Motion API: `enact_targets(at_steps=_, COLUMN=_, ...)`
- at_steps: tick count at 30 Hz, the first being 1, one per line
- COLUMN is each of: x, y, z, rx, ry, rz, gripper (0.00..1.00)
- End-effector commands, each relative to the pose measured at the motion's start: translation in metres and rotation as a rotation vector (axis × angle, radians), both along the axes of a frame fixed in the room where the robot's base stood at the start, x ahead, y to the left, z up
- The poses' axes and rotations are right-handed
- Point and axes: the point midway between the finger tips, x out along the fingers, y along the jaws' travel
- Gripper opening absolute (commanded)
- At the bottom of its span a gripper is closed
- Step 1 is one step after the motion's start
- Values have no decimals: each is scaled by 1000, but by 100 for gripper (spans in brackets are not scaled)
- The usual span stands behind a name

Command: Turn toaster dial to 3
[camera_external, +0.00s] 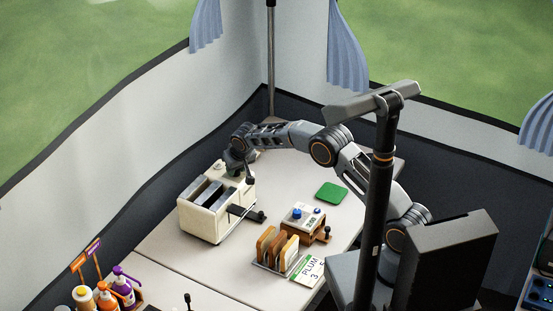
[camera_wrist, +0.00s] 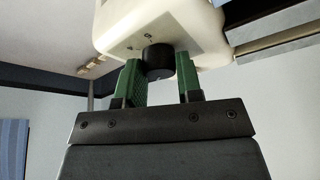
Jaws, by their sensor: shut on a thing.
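The cream toaster (camera_external: 210,222) stands on the white table in the external view, its slots holding dark slices. Its pale end panel (camera_wrist: 125,38) fills the top of the wrist view. A round black dial (camera_wrist: 158,53) sticks out of that panel. My gripper (camera_wrist: 159,66) has its green-padded fingers on either side of the dial and is shut on it. In the external view my gripper (camera_external: 250,178) is at the toaster's far end, where the dial is hidden. The dial's setting and marks are too small to read.
A black lever (camera_external: 245,213) juts from the toaster's near side. A toast rack (camera_external: 272,262), a small box with blue knobs (camera_external: 303,220), a printed card (camera_external: 307,270) and a green pad (camera_external: 331,193) lie to the right. Bottles (camera_external: 110,292) stand at lower left.

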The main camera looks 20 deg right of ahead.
Motion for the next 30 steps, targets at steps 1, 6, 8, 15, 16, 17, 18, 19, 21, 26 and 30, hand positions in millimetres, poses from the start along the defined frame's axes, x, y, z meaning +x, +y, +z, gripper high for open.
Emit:
enact_targets(at_steps=1, x=0, y=0, z=0, rx=0, ry=0, rz=0, gripper=13)
enact_targets(at_steps=6, x=0, y=0, z=0, rx=0, ry=0, rz=-5, gripper=9)
enact_targets(at_steps=8, x=0, y=0, z=-1, rx=-1, ry=0, rz=-14, gripper=9)
enact_targets(at_steps=15, x=0, y=1, z=-4, rx=0, ry=-2, rz=-130, gripper=9)
enact_targets(at_steps=16, x=0, y=1, z=-5, rx=0, ry=-1, rz=-153, gripper=9)
enact_targets(at_steps=17, x=0, y=1, z=-5, rx=0, ry=-2, rz=-177, gripper=9)
enact_targets(at_steps=18, x=0, y=2, z=-5, rx=1, ry=-2, rz=-211, gripper=9)
enact_targets(at_steps=19, x=0, y=2, z=-5, rx=0, ry=-2, rz=-237, gripper=9)
enact_targets(at_steps=21, x=0, y=2, z=-4, rx=1, ry=-2, rz=-301, gripper=9)
enact_targets(at_steps=26, x=0, y=2, z=-2, rx=1, ry=-2, rz=-446, gripper=9)
enact_targets(at_steps=30, x=0, y=3, z=0, rx=0, ry=-1, rz=-563, gripper=9)
